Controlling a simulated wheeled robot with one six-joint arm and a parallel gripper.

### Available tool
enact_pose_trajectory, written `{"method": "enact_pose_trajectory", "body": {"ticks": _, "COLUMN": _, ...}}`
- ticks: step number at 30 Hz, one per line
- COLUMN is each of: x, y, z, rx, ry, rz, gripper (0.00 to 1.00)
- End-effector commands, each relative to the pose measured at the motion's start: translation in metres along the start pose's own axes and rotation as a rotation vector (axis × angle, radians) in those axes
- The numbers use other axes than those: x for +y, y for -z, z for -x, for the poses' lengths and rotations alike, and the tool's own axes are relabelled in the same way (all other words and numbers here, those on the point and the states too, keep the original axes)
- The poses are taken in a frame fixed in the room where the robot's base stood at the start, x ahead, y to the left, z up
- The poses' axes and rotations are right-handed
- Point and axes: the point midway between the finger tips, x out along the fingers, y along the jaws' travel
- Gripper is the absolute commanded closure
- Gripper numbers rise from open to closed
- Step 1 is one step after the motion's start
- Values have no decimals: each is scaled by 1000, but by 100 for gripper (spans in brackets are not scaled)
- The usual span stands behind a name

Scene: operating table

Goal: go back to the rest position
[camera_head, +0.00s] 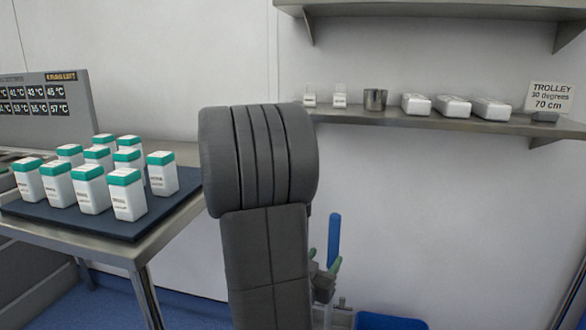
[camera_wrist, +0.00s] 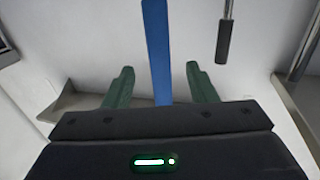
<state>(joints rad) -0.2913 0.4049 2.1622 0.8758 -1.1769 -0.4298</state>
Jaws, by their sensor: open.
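My gripper shows in the wrist view (camera_wrist: 160,85), with two green fingers spread wide apart. A flat blue bar (camera_wrist: 157,35) stands between the fingers, with a gap on each side. In the head view, green fingertips of my gripper (camera_head: 325,260) show just right of the dark grey padded operating table (camera_head: 265,250), close to the upright blue bar (camera_head: 334,235). The padded table hides part of what lies behind it. How far the blue bar reaches down past the fingers is hidden.
A steel side table (camera_head: 150,240) at left holds a dark mat (camera_head: 130,228) with several green-capped white bottles (camera_head: 128,195). A wall shelf (camera_head: 430,122) at right carries boxes and a metal cup (camera_head: 375,99). A dark-gripped rod (camera_wrist: 224,40) hangs at upper right in the wrist view.

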Motion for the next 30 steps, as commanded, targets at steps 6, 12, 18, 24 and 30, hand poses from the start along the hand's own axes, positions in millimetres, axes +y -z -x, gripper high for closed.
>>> {"method": "enact_pose_trajectory", "body": {"ticks": 6, "x": 2, "y": -2, "z": -38, "rx": 2, "ry": -5, "rz": 0, "gripper": 48}}
{"method": "enact_pose_trajectory", "body": {"ticks": 12, "x": 1, "y": -1, "z": -70, "rx": 1, "ry": -4, "rz": 0, "gripper": 48}}
{"method": "enact_pose_trajectory", "body": {"ticks": 18, "x": 1, "y": 0, "z": -86, "rx": 0, "ry": -1, "rz": 1, "gripper": 48}}
{"method": "enact_pose_trajectory", "body": {"ticks": 24, "x": 1, "y": 1, "z": -87, "rx": 0, "ry": 0, "rz": 1, "gripper": 48}}
{"method": "enact_pose_trajectory", "body": {"ticks": 30, "x": 1, "y": 1, "z": -87, "rx": 0, "ry": 0, "rz": 1, "gripper": 48}}
